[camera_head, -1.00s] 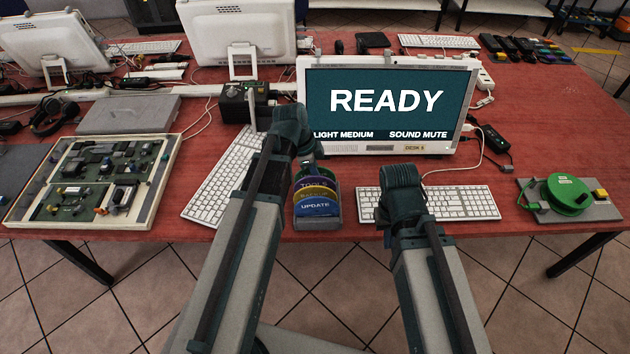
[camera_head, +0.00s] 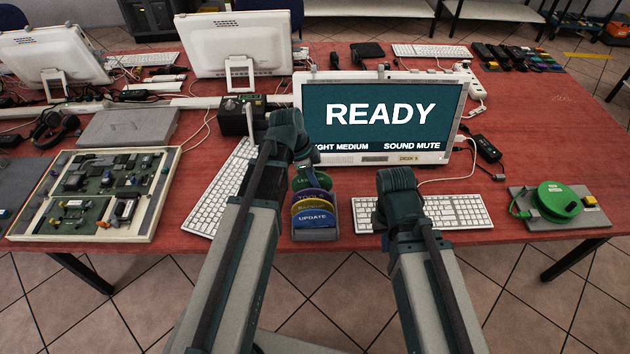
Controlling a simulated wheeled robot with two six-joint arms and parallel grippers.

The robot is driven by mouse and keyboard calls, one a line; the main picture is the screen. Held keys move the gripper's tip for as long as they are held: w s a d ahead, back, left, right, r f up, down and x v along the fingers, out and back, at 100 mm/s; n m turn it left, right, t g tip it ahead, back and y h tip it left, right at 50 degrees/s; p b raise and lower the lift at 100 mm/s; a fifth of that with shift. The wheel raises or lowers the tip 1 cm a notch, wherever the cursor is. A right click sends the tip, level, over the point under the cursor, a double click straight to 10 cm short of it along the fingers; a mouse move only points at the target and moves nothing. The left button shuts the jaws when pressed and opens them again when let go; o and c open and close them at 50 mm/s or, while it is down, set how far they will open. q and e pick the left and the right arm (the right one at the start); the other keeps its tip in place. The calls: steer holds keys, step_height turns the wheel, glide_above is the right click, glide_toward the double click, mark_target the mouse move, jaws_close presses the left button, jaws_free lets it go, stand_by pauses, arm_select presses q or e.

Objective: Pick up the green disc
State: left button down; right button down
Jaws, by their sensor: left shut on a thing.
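The green disc (camera_head: 313,182) stands at the back of a small grey rack (camera_head: 316,234), behind purple, yellow and blue discs. The blue one at the front reads "UPDATE". My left gripper (camera_head: 308,166) is at the top of the green disc and shut on it; its fingertips are mostly hidden by my wrist. The disc's lower part is hidden by the discs in front. My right gripper (camera_head: 392,205) is over the keyboard right of the rack; its fingers are hidden behind my wrist, so I cannot tell its opening.
A monitor (camera_head: 448,110) reading "READY" stands behind the rack. Keyboards (camera_head: 215,200) lie on both sides of it. A green reel (camera_head: 560,199) on a grey plate is at the right. A circuit board tray (camera_head: 152,215) is at the left. Bare red table (camera_head: 545,125) shows at the right.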

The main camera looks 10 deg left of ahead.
mark_target(315, 171)
arm_select(q)
step_height(315, 171, up, 7)
steer(key=p, duration=0.5)
steer(key=shift+f+p, duration=0.1)
steer(key=shift+p, duration=0.2)
steer(key=shift+f, duration=0.1)
steer(key=shift+a, duration=0.15)
